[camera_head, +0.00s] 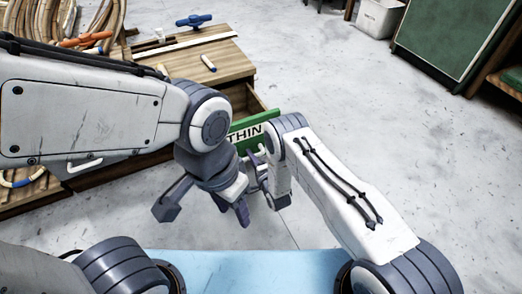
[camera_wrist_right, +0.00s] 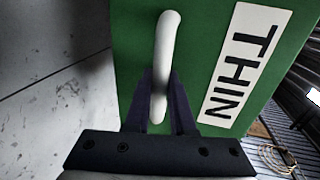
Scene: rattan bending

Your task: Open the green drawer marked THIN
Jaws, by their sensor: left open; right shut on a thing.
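The green drawer marked THIN (camera_head: 240,134) is in the middle of the head view, its front standing out from the wooden cabinet with part of the drawer's inside showing behind it. In the right wrist view the green front (camera_wrist_right: 185,60) fills the middle, with the white THIN label (camera_wrist_right: 243,65) on its right. My right gripper (camera_wrist_right: 160,112) is shut on the white bar handle (camera_wrist_right: 167,45), one finger on each side. My left gripper (camera_head: 205,208) is open and empty in front of the drawer, left of my right gripper. My left arm hides part of the cabinet and the drawer front.
A light blue surface (camera_head: 245,264) lies at the bottom. A green cabinet (camera_head: 450,40) stands far right. The grey floor right of the drawer is clear.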

